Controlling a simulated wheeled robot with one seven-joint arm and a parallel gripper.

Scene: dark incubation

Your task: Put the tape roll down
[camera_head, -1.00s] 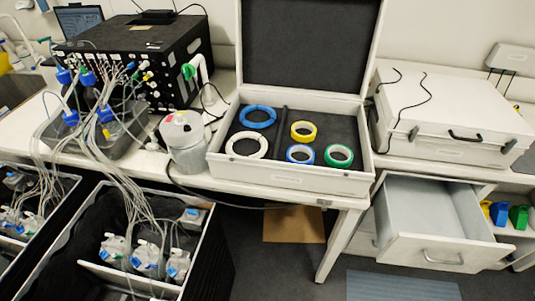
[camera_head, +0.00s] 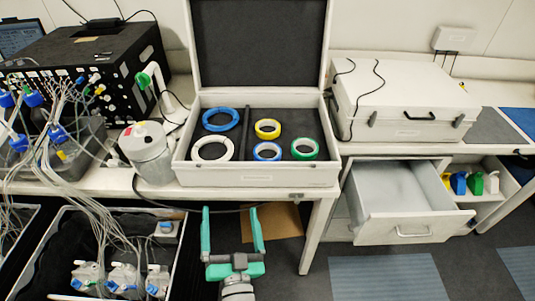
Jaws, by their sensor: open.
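Several tape rolls lie flat in the open white case (camera_head: 256,176) on the bench. A yellow roll (camera_head: 268,122) is at the back, with a blue-and-white roll (camera_head: 267,146) in front of it and a green roll (camera_head: 316,149) to the right. To the left of a dark divider are a blue ring (camera_head: 203,120) and a white ring (camera_head: 196,149), which may be tape or coiled tubing. My gripper (camera_head: 232,222), with teal fingers, is open and empty, below and in front of the case's front edge.
A closed white case (camera_head: 400,90) stands on the bench to the right, above an open, empty-looking drawer (camera_head: 395,195). A canister (camera_head: 148,152) stands left of the open case. Tubes hang over a bin (camera_head: 120,235) at lower left. Floor is free at lower right.

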